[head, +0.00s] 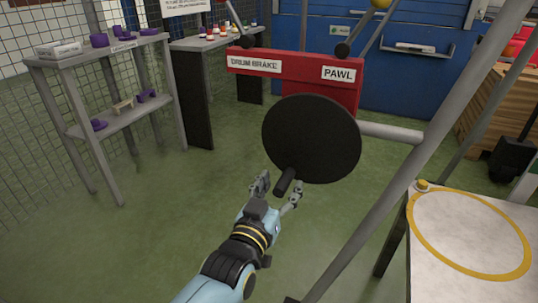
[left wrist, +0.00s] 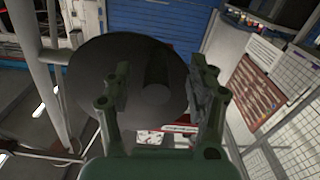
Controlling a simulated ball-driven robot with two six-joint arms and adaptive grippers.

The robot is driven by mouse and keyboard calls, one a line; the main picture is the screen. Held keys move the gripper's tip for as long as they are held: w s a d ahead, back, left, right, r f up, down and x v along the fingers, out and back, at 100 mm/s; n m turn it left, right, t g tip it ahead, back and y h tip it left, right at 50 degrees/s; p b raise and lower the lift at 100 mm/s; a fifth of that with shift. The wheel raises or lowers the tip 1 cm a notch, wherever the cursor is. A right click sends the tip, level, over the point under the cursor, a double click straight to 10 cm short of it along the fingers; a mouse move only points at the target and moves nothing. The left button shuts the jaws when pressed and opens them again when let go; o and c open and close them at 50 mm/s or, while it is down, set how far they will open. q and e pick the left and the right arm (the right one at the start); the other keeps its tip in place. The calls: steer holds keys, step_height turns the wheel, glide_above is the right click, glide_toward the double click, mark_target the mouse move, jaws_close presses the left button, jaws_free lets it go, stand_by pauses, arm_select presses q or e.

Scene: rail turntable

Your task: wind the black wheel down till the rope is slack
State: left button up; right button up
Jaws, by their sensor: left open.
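The black wheel (head: 318,138) is a flat dark disc on the front of a red housing (head: 320,80) with labels reading DRUM BRAKE and PAWL. A short dark handle (head: 285,181) sticks out from its lower left. My left gripper (head: 276,190) is open, with one finger on each side of the handle; I cannot tell whether either touches it. In the left wrist view the wheel (left wrist: 125,85) fills the middle, and the handle (left wrist: 157,90) shows end-on between the two open fingers. My right gripper is not in view. I cannot make out the rope.
A slanting grey frame post (head: 390,190) stands right of the wheel. A white table with a yellow ring (head: 470,275) is at the lower right. Grey shelves (head: 120,125) with purple items stand at the left. The green floor between is clear.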

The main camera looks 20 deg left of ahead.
mark_target(278, 198)
arm_select(q)
steer(key=s, duration=0.1)
steer(key=s+p, duration=0.1)
steer(key=s, duration=0.1)
steer(key=s+p, duration=0.1)
steer(key=s, duration=0.1)
steer(key=shift+s+d, duration=0.1)
steer(key=shift+d, duration=0.25)
steer(key=shift+s+f+p, duration=0.1)
steer(key=shift+s+p, duration=0.5)
steer(key=shift+s, duration=0.75)
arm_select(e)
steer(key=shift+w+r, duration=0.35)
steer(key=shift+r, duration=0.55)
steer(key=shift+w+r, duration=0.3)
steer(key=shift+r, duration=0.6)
